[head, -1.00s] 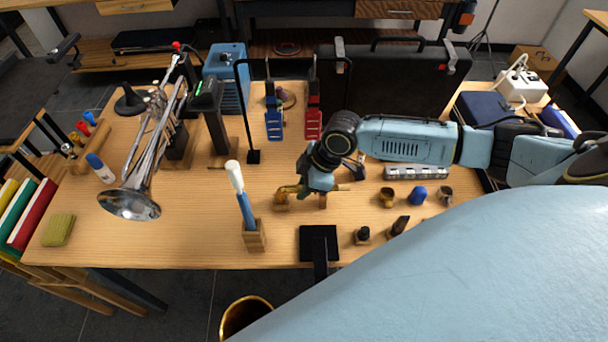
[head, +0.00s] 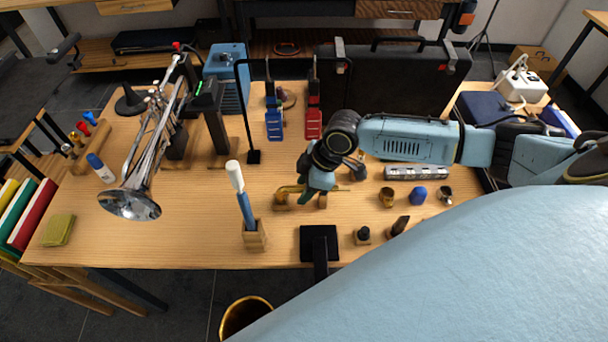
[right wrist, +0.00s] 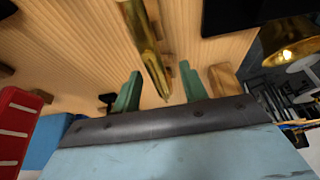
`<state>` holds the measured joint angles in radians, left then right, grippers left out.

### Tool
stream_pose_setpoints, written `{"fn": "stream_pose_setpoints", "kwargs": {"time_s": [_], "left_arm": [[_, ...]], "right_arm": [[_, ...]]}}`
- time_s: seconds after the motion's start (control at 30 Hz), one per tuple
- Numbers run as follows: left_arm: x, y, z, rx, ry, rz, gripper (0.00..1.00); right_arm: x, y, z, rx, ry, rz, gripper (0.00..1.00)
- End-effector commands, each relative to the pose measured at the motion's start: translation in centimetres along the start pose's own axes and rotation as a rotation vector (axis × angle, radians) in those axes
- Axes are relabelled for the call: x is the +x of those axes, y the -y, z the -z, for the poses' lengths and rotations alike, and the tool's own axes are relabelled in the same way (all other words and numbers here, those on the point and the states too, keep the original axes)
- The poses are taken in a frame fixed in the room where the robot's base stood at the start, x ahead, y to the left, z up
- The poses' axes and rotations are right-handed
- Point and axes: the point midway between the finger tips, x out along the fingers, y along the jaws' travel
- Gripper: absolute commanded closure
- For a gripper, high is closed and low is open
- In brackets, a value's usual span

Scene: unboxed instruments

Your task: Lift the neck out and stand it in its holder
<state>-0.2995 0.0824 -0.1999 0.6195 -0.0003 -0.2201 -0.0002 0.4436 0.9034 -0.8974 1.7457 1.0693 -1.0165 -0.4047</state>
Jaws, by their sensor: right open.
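The neck is a curved brass tube (head: 288,189) lying low over the table, close to small wooden blocks (head: 281,201). In the right wrist view the brass tube (right wrist: 148,45) runs down between my two green fingers. My right gripper (head: 313,192) is over the neck in the head view, its body hiding part of it. Its fingers (right wrist: 160,84) are open, one on each side of the tube, with visible gaps. I cannot tell which wooden piece is the neck's holder. My left gripper is not in view.
A brush in a wooden block (head: 254,240) stands left of the gripper, and a black stand (head: 319,243) in front. Small parts, including a blue one (head: 417,195), sit to the right. A trumpet (head: 150,140) stands at left. A black case (head: 395,85) is behind.

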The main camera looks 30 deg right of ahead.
Motion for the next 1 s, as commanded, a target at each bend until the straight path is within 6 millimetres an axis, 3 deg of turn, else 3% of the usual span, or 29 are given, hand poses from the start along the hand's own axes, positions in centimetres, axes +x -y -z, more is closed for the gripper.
{"fn": "stream_pose_setpoints", "kwargs": {"time_s": [0.5, 0.7, 1.0], "left_arm": [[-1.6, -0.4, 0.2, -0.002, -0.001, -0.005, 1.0], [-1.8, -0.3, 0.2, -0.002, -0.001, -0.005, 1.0], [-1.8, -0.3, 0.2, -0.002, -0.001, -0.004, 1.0]], "right_arm": [[-10.8, -0.1, 0.0, -0.002, 0.0, -0.004, 0.57], [-12.8, -0.1, 0.0, 0.0, 0.0, -0.003, 0.57], [-13.1, -0.1, 0.1, 0.0, -0.001, -0.002, 0.57]]}}
